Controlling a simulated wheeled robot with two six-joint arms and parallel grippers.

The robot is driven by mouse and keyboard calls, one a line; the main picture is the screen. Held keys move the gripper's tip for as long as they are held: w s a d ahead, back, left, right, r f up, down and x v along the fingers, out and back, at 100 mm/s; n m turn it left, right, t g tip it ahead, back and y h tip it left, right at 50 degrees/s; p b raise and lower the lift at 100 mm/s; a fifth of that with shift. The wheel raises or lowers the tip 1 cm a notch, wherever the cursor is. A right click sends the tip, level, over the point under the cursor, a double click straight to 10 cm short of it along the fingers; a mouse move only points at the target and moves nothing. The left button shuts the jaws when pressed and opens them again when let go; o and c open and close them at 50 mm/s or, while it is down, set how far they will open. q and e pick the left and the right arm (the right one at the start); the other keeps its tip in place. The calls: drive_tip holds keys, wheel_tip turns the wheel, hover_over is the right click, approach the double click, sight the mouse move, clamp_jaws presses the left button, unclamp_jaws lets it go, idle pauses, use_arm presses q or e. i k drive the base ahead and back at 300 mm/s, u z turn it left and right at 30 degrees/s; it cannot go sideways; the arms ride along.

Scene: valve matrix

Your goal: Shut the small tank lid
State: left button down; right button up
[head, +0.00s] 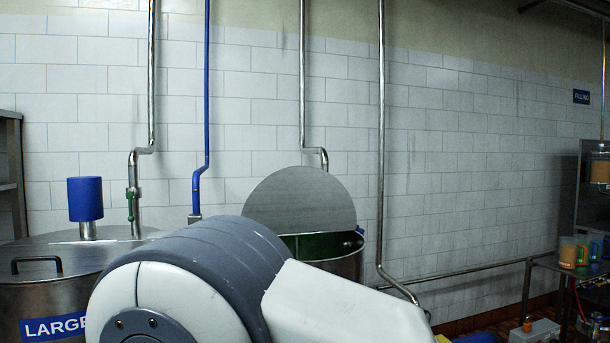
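The small tank (342,264) stands behind my arm, its rim and part of its steel side showing. Its round grey metal lid (300,198) stands raised, tilted up at the back of the opening. A dark green inside shows below the lid. One of my arms, white and grey, fills the bottom middle of the view and hides the tank's front and lower part. I cannot tell which arm it is. Neither gripper shows.
A large steel tank (75,257) with a flat handled top, a blue motor (85,199) and a "LARGE" label stands at left. Vertical pipes run down the tiled wall. A side table (570,265) with cups stands at right.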

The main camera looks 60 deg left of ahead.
sight(291, 201)
drive_tip(key=u, duration=0.25)
drive_tip(key=i, duration=1.05)
drive_tip(key=u, duration=0.5)
